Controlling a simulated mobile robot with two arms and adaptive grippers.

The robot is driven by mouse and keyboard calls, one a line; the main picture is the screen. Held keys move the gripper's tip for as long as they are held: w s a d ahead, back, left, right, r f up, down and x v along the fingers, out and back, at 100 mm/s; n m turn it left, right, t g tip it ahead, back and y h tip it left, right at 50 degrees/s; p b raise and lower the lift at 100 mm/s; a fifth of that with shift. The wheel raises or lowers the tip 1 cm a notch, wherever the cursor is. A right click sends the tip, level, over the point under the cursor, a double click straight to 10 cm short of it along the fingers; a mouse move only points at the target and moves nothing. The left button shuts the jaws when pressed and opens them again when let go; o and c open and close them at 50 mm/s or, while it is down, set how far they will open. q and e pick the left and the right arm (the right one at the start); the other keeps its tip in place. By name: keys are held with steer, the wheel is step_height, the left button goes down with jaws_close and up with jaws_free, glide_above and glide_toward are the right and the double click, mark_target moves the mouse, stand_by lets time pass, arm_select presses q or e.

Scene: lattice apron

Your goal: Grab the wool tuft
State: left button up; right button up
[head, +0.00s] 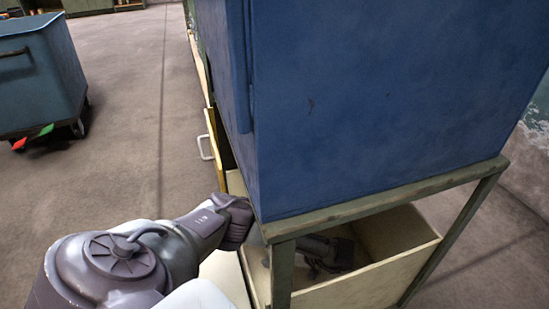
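I cannot make out a wool tuft in the head view. An arm of mine comes in from the lower left, likely my left one, and passes behind the front post of a green metal stand. A dark grey gripper-like part (325,255), likely my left gripper, shows inside a cream open-topped bin (378,283) under a blue cabinet. The part is shaded and partly hidden by the cabinet and stand, so its fingers and anything between them are unclear. My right gripper is not in view.
The blue cabinet (375,100) rests on the green stand (400,199) and overhangs the bin. A panel with a white handle (205,147) stands out on its left side. A blue wheeled cart (38,80) is at the upper left, with red and green pieces beside it. The floor between is clear.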

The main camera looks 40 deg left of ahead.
arm_select(q)
steer(key=c, duration=0.7)
steer(key=shift+r, duration=0.1)
